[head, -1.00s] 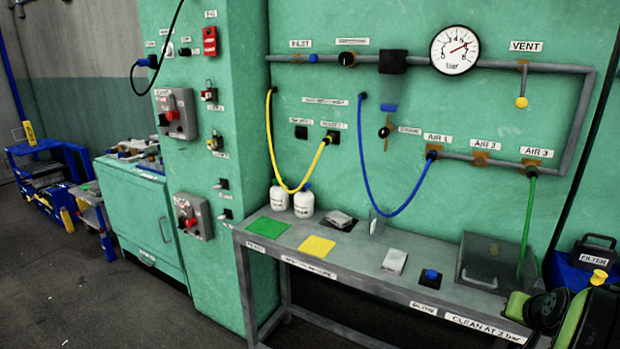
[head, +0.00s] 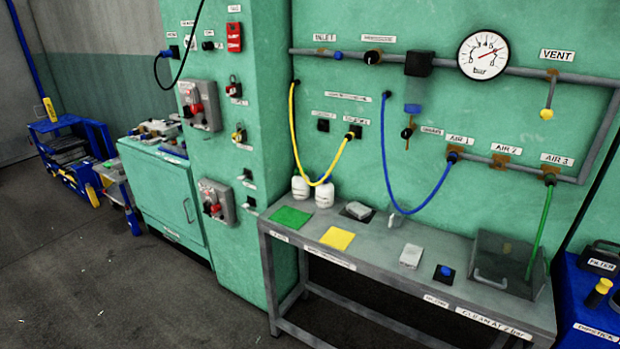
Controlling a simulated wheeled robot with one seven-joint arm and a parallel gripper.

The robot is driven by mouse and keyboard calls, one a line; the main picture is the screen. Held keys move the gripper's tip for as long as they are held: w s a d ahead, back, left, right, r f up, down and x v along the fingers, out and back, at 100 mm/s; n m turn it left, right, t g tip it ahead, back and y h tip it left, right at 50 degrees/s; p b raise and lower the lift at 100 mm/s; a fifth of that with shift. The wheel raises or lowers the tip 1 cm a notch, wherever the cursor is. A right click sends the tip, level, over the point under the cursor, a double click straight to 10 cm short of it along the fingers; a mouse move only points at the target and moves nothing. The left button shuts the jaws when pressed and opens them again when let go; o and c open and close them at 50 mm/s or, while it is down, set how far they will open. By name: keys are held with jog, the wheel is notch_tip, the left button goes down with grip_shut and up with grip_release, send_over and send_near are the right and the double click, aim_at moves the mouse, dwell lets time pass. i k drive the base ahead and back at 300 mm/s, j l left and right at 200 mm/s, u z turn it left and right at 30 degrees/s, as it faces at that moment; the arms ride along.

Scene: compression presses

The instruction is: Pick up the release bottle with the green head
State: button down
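Two white bottles stand side by side at the back left of the grey bench, by the green wall. The left bottle (head: 300,187) is partly behind the yellow hose's line, and the right bottle (head: 324,194) stands just beside it. Their heads are small and partly covered by the yellow hose (head: 337,160), so I cannot tell which head is green. My gripper is not in view.
The grey bench (head: 385,258) carries a green mat (head: 290,218), a yellow mat (head: 337,238), a blue button (head: 446,271) and a clear-walled box (head: 500,268). A blue cart (head: 590,315) stands at the right. The floor (head: 130,290) at the left front is clear.

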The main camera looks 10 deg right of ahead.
aim_at(300, 189)
jog(key=i+j+z, duration=0.15)
jog(key=j+z, duration=0.25)
jog(key=j, duration=0.85)
jog(key=j+z, duration=0.35)
jog(key=j, duration=0.85)
